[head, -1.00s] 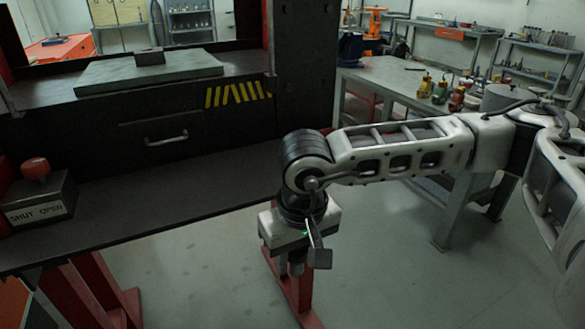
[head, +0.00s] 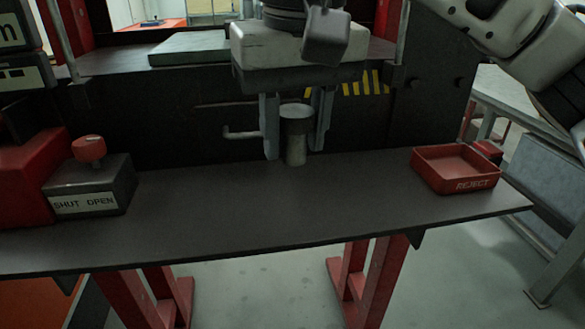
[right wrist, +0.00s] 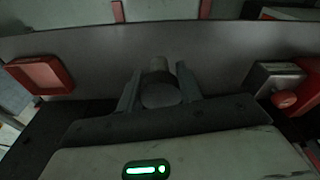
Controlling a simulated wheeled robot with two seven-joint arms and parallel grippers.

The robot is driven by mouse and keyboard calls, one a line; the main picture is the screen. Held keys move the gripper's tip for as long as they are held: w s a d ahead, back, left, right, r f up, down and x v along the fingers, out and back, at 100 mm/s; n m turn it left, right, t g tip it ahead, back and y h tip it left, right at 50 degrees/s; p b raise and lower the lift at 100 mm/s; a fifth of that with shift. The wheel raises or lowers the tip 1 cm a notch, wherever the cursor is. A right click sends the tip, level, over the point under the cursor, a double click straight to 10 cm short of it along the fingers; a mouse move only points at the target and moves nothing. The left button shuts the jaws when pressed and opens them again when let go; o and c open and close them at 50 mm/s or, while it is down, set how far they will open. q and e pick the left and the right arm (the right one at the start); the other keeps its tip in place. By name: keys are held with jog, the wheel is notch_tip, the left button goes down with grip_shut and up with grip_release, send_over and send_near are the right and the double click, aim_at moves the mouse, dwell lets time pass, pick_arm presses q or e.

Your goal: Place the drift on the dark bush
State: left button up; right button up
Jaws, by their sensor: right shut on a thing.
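The drift (head: 296,146), a small upright cylinder with a wider dark grey head and a paler lower part, is between the fingers of my right gripper (head: 296,140). The gripper points down and is shut on its head, over the dark front shelf. I cannot tell whether its lower end touches the shelf. In the right wrist view the drift (right wrist: 161,92) also shows between the two fingers. I cannot make out the dark bush; my gripper and wrist hide part of the press bed. My left gripper is not in view.
The shelf (head: 230,217) has a SHUT OPEN switch box (head: 97,185) with a red knob at left and a red REJECT tray (head: 455,170) at right. Behind stand the press front with a drawer handle (head: 240,134) and a grey plate (head: 185,50). The shelf's middle is otherwise clear.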

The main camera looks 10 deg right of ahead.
send_over(282, 192)
jog(key=f, duration=0.4)
jog(key=s+f, duration=0.1)
jog(key=f, duration=0.1)
jog(key=shift+f+p, duration=0.3)
jog(key=shift+f, duration=0.05)
jog(key=shift+w+f, duration=0.15)
jog(key=shift+f, duration=0.75)
jog(key=shift+w+f, duration=0.15)
jog(key=shift+f, duration=0.75)
jog(key=shift+f, duration=0.1)
jog(key=shift+f, duration=0.2)
jog(key=o, duration=1.2)
jog(key=shift+r, duration=0.1)
